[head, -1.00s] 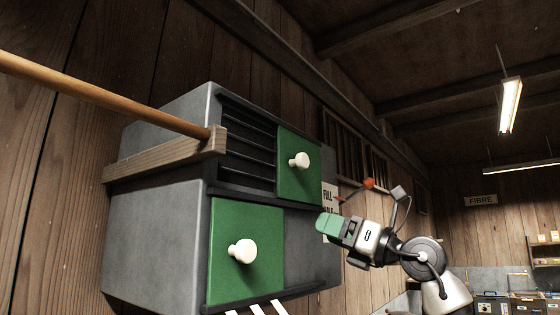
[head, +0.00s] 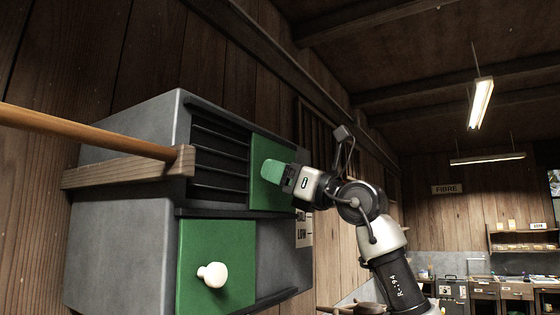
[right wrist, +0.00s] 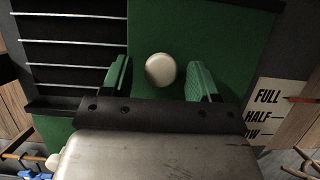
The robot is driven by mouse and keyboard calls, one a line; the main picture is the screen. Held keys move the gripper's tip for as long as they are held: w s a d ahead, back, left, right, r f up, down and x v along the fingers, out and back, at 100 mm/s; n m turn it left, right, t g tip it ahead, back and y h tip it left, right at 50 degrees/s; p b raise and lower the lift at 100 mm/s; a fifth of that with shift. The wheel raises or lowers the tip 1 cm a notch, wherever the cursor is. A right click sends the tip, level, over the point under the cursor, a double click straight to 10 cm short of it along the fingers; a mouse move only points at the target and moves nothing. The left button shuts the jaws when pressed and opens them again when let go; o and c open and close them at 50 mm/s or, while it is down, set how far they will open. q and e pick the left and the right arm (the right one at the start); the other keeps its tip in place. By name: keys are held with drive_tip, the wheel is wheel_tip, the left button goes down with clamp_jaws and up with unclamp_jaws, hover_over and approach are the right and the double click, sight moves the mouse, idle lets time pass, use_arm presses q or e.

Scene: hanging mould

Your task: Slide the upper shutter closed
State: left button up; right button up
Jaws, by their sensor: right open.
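The grey cabinet (head: 125,135) hangs on the plank wall. Its upper shutter (head: 259,189) is a green panel on the right of the upper opening, and dark slats (head: 218,160) show uncovered to its left. My right gripper (head: 277,171) is in front of the upper shutter and hides its knob in the head view. In the right wrist view the white knob (right wrist: 160,70) sits between the two open green fingers (right wrist: 161,85), with gaps on both sides. The lower shutter (head: 215,245) is green with a white knob (head: 212,274) and sits at the left. My left gripper is not in view.
A wooden rail (head: 125,171) crosses the cabinet's front left, with a long wooden pole (head: 85,132) reaching it from the left. A level sign (right wrist: 262,108) is right of the shutter. Shelves (head: 522,240) stand far right.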

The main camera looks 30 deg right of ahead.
drive_tip(key=shift+w, duration=0.25)
clamp_jaws()
drive_tip(key=s+a+b, duration=0.2)
drive_tip(key=a, duration=0.2)
drive_tip(key=s+a+b, duration=0.3)
drive_tip(key=a, duration=0.2)
drive_tip(key=s+a+b, duration=0.3)
drive_tip(key=a, duration=0.1)
drive_tip(key=shift+a, duration=0.4)
